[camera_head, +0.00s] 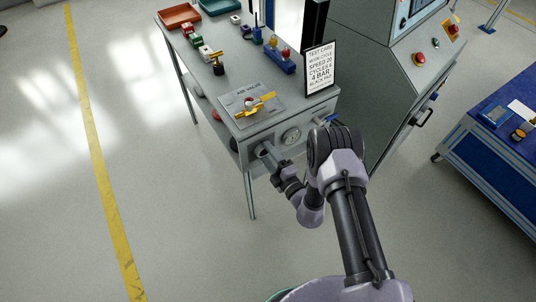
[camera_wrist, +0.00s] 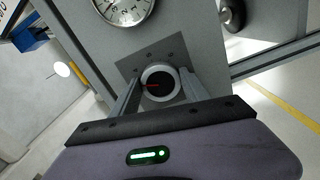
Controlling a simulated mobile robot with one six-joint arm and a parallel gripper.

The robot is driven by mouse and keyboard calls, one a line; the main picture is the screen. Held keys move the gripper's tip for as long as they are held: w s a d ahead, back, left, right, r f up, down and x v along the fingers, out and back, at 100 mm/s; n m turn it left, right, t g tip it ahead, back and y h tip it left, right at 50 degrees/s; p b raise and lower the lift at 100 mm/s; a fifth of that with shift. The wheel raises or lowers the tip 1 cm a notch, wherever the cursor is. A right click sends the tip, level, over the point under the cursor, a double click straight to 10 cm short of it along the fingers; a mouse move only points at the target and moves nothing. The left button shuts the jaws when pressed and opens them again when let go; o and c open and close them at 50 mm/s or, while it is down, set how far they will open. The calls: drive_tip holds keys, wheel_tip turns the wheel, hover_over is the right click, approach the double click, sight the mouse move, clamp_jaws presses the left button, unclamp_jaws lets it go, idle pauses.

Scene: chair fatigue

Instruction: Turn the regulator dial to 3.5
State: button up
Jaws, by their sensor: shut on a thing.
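The regulator dial (camera_wrist: 159,72) is a round knob with a pale rim, a dark centre and a red mark, on a grey front panel. My gripper (camera_wrist: 160,84) is shut on it, one finger at each side. In the head view my gripper (camera_head: 265,153) reaches the left part of the bench's front panel and hides most of the dial. A round white pressure gauge (camera_head: 291,135) sits right of it; it also shows at the top of the wrist view (camera_wrist: 124,8), partly cut off. Its reading is too small to tell.
A test card (camera_head: 319,68) stands on the bench corner and appears to read 4 BAR. A grey machine cabinet (camera_head: 365,80) stands at right. The floor at left is clear.

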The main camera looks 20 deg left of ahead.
idle(0.4)
drive_tip(key=o, duration=1.4)
drive_tip(key=shift+c, duration=0.2)
drive_tip(key=p+v, duration=0.6)
drive_tip(key=v, duration=1.1)
drive_tip(key=shift+d, duration=0.2)
drive_tip(key=shift+s, duration=0.1)
